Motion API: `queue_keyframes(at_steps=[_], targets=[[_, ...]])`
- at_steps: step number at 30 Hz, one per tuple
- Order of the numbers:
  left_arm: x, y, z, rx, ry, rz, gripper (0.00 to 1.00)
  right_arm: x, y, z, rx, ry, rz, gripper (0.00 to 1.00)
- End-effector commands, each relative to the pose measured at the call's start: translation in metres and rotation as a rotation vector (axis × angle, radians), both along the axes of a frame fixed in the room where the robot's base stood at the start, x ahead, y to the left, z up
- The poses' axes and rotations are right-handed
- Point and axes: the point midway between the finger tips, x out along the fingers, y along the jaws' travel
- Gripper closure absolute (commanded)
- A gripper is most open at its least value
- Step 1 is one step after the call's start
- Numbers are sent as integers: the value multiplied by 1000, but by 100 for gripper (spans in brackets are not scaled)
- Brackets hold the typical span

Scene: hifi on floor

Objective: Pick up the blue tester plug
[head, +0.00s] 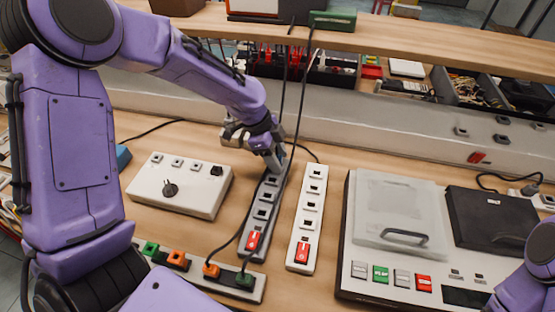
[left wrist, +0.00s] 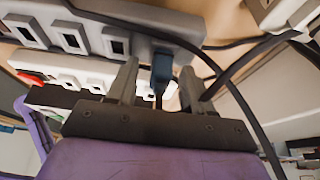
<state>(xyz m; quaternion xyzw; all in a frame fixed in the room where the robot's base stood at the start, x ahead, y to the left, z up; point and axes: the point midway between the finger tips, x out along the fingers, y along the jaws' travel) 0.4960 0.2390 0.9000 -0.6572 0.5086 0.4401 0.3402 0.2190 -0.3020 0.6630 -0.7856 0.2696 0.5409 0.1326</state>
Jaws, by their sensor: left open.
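A blue plug (left wrist: 161,68) shows in the left wrist view, at the end of a socket strip, with a dark cord by it. My left gripper (left wrist: 157,84) is open, with one finger on each side of the plug; I cannot tell whether they touch it. In the head view my left gripper (head: 274,162) points down at the far end of the grey socket strip (head: 256,228), and it hides the plug there. My right gripper is out of view; only part of my right arm shows at the lower right edge.
A white socket strip (head: 308,210) lies just right of the grey one. A white box with a knob (head: 180,184) is to the left, and a large device with a lid (head: 400,215) to the right. Black cables hang beside my left gripper. A shelf (head: 380,48) crosses behind.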

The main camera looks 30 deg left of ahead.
Motion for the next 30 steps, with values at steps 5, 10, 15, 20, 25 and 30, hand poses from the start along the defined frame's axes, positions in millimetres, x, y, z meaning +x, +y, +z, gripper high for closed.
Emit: queue_keyframes(at_steps=[5, 10, 15, 20, 25, 30], targets=[[0, 0, 0, 0, 0, 0, 59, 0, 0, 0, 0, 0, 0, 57], [0, 0, 0, 0, 0, 0, 100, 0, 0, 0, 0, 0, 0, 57], [0, 0, 1, 0, 0, 0, 100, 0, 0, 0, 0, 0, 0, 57], [0, 0, 4, -1, -2, -1, 100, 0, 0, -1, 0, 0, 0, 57], [1, 0, 28, -2, -7, 0, 100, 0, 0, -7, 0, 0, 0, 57], [-26, -19, 72, 0, -8, -4, 100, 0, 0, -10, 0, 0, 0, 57]])
